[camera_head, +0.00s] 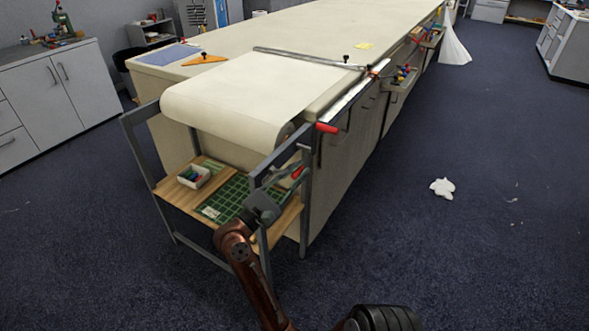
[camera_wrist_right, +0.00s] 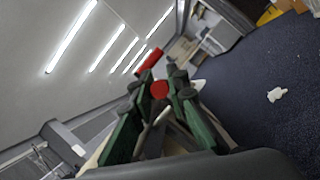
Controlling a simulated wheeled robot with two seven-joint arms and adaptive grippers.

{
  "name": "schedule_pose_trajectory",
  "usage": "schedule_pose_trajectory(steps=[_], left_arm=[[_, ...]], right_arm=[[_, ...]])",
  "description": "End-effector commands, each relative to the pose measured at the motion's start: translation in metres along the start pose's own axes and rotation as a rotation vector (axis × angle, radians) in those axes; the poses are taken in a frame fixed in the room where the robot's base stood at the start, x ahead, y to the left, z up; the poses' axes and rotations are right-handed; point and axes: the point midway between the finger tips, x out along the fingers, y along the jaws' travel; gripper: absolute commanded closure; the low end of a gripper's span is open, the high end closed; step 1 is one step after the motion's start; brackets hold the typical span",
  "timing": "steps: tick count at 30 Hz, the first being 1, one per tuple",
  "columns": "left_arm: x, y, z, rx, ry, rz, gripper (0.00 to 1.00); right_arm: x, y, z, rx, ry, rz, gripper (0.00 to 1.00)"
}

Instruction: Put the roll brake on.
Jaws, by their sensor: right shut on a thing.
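The cloth roll (camera_head: 225,118) lies across the near end of the long table, carried by a grey metal frame (camera_head: 134,140). A small red grip (camera_head: 297,172) shows at the frame's right side, below the roll end. My right gripper (camera_head: 290,182) reaches up from below and is shut on this red grip. In the right wrist view, the red round end (camera_wrist_right: 159,90) sits between my green-padded fingers. The lever part behind the fingers is mostly hidden, so I cannot tell its angle well. My left gripper is not in view.
Another red handle (camera_head: 327,128) sticks out at the table corner, close above my gripper. A wooden shelf (camera_head: 175,193) below the roll holds a green mat (camera_head: 233,190) and a small white box (camera_head: 194,176). A white scrap (camera_head: 442,187) lies on the open floor at right.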

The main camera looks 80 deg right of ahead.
Motion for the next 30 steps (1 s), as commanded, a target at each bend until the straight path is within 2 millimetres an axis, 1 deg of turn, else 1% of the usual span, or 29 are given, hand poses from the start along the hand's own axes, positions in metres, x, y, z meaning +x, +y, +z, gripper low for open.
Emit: schedule_pose_trajectory(steps=[1, 16, 17, 21, 24, 30], left_arm=[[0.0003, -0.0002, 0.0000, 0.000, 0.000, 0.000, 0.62], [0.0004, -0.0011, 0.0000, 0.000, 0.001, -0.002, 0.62], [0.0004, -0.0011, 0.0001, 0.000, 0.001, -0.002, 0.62], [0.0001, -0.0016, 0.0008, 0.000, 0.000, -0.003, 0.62], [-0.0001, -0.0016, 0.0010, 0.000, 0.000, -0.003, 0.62], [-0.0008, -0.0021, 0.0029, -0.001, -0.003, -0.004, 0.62]], right_arm=[[-0.0020, -0.0021, -0.0041, -0.007, 0.006, 0.000, 1.00], [-0.0054, -0.0043, -0.0078, -0.011, 0.012, -0.002, 1.00], [-0.0055, -0.0043, -0.0079, -0.011, 0.012, -0.002, 0.84], [-0.0047, -0.0044, -0.0077, -0.010, 0.012, -0.002, 0.75], [-0.0036, -0.0042, -0.0069, -0.009, 0.010, -0.002, 0.70], [-0.0025, -0.0033, -0.0047, -0.005, 0.006, -0.002, 0.70]])
